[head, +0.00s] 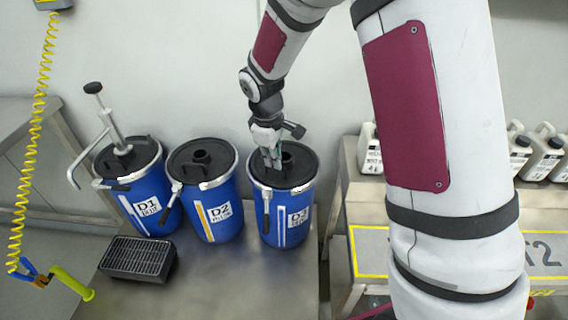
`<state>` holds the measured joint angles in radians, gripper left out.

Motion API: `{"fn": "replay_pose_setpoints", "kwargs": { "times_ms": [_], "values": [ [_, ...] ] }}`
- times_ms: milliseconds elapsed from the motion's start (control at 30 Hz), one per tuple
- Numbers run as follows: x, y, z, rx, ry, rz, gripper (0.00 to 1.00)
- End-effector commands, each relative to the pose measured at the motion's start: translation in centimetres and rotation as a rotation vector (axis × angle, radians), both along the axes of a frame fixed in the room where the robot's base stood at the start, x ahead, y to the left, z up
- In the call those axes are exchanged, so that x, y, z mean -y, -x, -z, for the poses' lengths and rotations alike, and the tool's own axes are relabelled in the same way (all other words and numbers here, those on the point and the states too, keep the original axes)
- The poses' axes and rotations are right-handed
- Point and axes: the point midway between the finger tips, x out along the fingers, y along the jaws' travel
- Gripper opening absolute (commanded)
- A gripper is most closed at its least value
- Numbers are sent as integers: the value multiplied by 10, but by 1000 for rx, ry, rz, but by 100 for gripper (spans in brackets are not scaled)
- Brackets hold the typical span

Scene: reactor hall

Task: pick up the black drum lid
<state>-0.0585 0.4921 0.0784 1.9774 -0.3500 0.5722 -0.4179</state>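Three blue drums stand in a row, each topped by a black lid. The lid of the drum marked D3 (299,175) is at the right, seated on its drum (292,215). My gripper (273,158) points down over this lid, at its left-middle part. The fingers look close to the lid's centre fitting, but contact and finger opening are too small to tell. The D2 lid (188,169) lies flat on the middle drum with a raised centre fitting. The D1 lid (143,157) carries a hand pump (112,124).
Lever clamps hang at the drum rims. A black grated box (138,258) sits on the metal surface (235,285) in front of D1. A yellow coiled hose (37,120) hangs at the left. White jugs (541,152) stand on a shelf at the right, partly behind my arm.

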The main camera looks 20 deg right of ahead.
Motion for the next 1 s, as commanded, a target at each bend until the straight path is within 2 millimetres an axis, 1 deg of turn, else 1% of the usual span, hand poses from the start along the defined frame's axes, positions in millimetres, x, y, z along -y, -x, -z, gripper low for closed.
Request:
{"fn": "replay_pose_setpoints", "kwargs": {
  "times_ms": [33, 200, 300, 533, 567, 600, 1000],
  "values": [
    [0, 0, 8, -3, 0, -1, 14],
    [1, -4, 33, -4, 0, 1, 14],
    [3, -6, 43, -2, 0, -1, 14],
    [3, -6, 44, 0, 0, 0, 14],
    [3, -6, 44, 0, 0, 0, 9],
    [3, -6, 44, -1, -1, 0, 0],
    [3, -7, 43, 0, 0, 0, 0]
  ]
}}
